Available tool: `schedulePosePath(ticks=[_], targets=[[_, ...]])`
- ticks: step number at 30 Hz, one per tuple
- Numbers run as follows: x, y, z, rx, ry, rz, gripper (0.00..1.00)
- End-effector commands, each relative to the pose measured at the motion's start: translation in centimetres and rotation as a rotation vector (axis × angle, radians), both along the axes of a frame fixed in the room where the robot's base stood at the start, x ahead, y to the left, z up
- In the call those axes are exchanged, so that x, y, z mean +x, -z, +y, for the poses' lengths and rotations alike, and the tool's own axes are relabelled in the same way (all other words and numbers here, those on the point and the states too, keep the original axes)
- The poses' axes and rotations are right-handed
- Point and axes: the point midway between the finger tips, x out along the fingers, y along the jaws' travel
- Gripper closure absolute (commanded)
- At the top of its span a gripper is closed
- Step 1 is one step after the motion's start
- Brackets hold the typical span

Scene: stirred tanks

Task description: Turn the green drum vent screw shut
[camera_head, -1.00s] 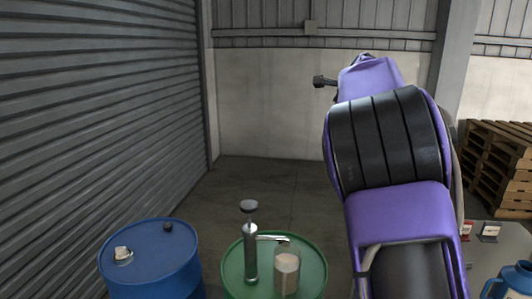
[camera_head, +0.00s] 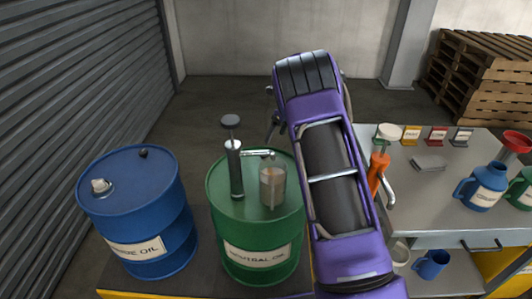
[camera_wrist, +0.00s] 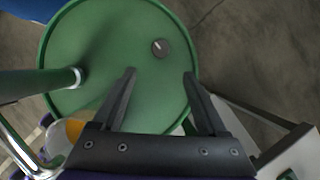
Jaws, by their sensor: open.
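The green drum (camera_head: 228,203) stands in the middle of the head view, labelled "NEUTRAL OIL". Its vent screw (camera_wrist: 160,47) is a small dark round knob with a light line across it on the green lid, in the wrist view. I cannot make it out in the head view, where my arm stands in front of part of the lid. My gripper (camera_wrist: 160,73) is open and empty over the lid. The screw shows just beyond the fingertips, roughly centred between them. They look apart from it; the height gap is unclear.
A blue drum (camera_head: 130,205) stands to the left. A bench (camera_head: 430,215) with jugs, an orange-handled pump and cards is to the right.

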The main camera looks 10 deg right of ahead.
Motion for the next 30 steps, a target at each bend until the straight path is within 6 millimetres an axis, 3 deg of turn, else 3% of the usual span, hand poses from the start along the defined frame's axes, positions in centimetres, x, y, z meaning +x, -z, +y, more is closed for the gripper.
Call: schedulePosePath(ticks=[1, 9, 15, 21, 30], targets=[[0.4, 1.4, 0.3, -0.001, -0.001, 0.002, 0.24], [2.3, 6.8, 1.5, -0.002, -0.001, 0.0, 0.24], [3.3, 9.6, 2.2, -0.002, -0.002, -0.002, 0.24], [3.8, 10.8, 2.5, -0.001, 0.0, -0.002, 0.24], [3.8, 10.9, 2.5, -0.001, 0.0, -0.002, 0.24]])
